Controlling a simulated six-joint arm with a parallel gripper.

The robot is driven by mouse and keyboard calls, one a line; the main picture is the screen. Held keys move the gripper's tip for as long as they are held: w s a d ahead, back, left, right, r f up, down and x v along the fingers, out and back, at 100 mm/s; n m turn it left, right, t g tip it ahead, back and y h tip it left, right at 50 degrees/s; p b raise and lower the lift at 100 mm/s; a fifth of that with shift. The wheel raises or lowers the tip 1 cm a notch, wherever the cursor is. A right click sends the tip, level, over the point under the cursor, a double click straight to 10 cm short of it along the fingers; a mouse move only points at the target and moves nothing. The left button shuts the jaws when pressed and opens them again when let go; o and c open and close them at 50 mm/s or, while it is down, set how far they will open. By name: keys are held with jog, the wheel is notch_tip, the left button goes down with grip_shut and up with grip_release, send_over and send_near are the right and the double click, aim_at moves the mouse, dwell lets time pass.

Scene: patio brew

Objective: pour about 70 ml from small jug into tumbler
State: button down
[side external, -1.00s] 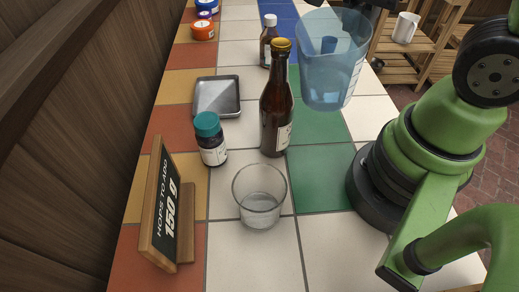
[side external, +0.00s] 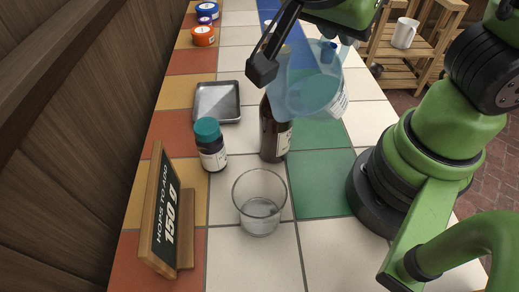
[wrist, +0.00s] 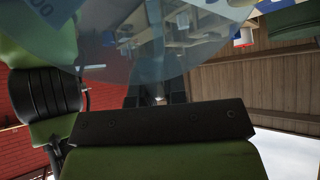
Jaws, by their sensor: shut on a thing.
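The small jug (side external: 312,92) is translucent blue and hangs tilted in the air above the counter, in front of the brown bottle's upper part. My gripper (side external: 300,58) is shut on it; the grip is partly hidden. In the wrist view the jug (wrist: 130,45) fills much of the top, blurred and see-through. Any liquid in it is hard to make out. The tumbler (side external: 260,203) is clear glass, upright on the tiles, nearer the camera and lower left of the jug. Its bottom looks greyish; I cannot tell liquid from thick glass.
A brown bottle (side external: 274,138) stands just behind the tumbler, close to the jug. Tiles right of the tumbler are clear.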

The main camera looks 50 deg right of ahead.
aim_at(325, 36)
jog(key=shift+a+r+h, duration=0.15)
jog(key=shift+a+h, duration=0.55)
jog(key=shift+h, duration=0.3)
jog(key=shift+a, duration=0.1)
jog(key=shift+a+h, duration=1.45)
jog(key=shift+h, duration=0.25)
dwell(1.1)
jog(key=d+y, duration=0.2)
jog(key=shift+d+r+y, duration=0.1)
jog(key=shift+d+y, duration=0.25)
jog(key=shift+y, duration=0.05)
jog(key=shift+d+f+y, duration=0.25)
jog(key=shift+d+y, duration=0.85)
jog(key=shift+y, duration=0.4)
dwell(0.6)
